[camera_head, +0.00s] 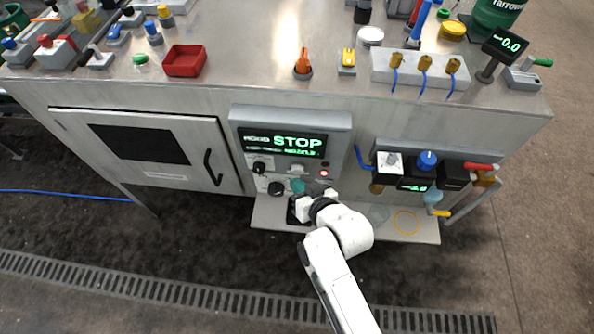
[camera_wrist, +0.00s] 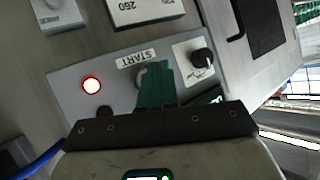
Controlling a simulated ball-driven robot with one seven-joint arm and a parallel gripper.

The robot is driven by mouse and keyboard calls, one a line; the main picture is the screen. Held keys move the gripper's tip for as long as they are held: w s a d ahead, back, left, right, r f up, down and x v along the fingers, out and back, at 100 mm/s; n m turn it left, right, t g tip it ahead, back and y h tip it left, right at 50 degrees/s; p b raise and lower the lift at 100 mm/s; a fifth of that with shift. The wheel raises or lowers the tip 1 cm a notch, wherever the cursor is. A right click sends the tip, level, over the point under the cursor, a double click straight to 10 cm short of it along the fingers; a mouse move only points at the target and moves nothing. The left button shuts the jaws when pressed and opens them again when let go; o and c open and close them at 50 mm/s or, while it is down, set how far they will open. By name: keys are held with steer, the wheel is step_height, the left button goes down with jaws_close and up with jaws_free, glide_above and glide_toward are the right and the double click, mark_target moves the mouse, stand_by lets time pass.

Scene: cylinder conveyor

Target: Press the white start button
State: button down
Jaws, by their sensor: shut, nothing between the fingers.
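The white start button (camera_wrist: 141,76) shows only as a pale edge beside my fingers in the wrist view, just below the START label (camera_wrist: 136,58). The rest of it is hidden. My gripper (camera_wrist: 157,76) is shut and empty, its teal fingers pointing at the panel over the button. I cannot tell whether the fingertips touch it. In the head view the gripper (camera_head: 297,186) is at the control panel below the display (camera_head: 284,143), which reads STOP. The button is not clear there.
A lit red lamp (camera_wrist: 91,85) and a black knob (camera_wrist: 203,58) flank the button. A dark button (camera_wrist: 103,112) lies below the lamp. A shelf (camera_head: 268,214) juts out beneath the panel. Valves and a blue knob (camera_head: 427,160) are to the right, a cabinet door (camera_head: 150,150) to the left.

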steer(key=shift+w, duration=0.2)
steer(key=shift+w, duration=0.25)
steer(key=shift+w, duration=0.45)
stand_by(0.9)
stand_by(0.4)
steer(key=shift+s+p, duration=0.3)
steer(key=shift+s, duration=0.6)
steer(key=s+p, duration=0.2)
steer(key=s, duration=0.3)
